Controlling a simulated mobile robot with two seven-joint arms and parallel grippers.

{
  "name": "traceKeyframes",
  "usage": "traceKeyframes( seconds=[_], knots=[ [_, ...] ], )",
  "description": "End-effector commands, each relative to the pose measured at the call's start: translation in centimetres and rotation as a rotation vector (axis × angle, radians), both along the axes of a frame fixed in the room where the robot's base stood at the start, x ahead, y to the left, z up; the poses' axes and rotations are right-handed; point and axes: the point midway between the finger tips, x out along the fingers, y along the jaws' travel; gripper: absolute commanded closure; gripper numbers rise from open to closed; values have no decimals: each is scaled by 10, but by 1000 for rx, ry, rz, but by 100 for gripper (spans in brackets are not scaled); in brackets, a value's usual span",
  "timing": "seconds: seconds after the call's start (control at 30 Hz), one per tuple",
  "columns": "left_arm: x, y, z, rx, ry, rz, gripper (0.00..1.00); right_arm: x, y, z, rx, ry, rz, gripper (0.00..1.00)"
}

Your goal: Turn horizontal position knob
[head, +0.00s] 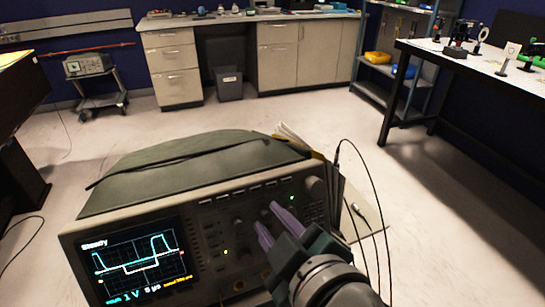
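An oscilloscope (185,195) with a grey-green cover on top fills the lower middle of the head view. Its lit screen (137,262) is at the left of the front panel and shows a cyan trace, a white trace and the word "Steady". My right gripper (267,217) comes in from the lower right, with two purple fingers apart and their tips close to the panel's knobs. No knob is clearly visible between the fingers, and I cannot tell if the tips touch the panel. The gripper hides part of the lower right panel. My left gripper is not in view.
A large knob (316,187) sits at the panel's upper right. A black cable (362,160) loops beside the oscilloscope's right side. Cabinets (290,50), a wheeled cart (100,90) and a workbench (470,75) stand farther off, with open floor between.

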Motion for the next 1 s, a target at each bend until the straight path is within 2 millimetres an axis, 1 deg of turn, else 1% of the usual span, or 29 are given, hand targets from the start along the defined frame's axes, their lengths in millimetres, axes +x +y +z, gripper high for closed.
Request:
traceKeyframes(
  seconds=[0.07,0.17,0.27,0.4,0.6,0.73,1.0],
  knots=[
    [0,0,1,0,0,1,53,-2,-1,1,0,0,0,70],
    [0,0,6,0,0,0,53,-10,-4,5,-1,0,0,70],
    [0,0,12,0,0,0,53,-25,-10,13,-1,1,2,70],
    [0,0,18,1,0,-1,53,-49,-19,22,-1,3,0,70],
    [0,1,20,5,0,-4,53,-77,-30,33,0,1,0,70],
    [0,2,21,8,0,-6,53,-84,-34,36,-1,1,1,70],
    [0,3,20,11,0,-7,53,-86,-34,37,0,0,0,70]
  ],
)
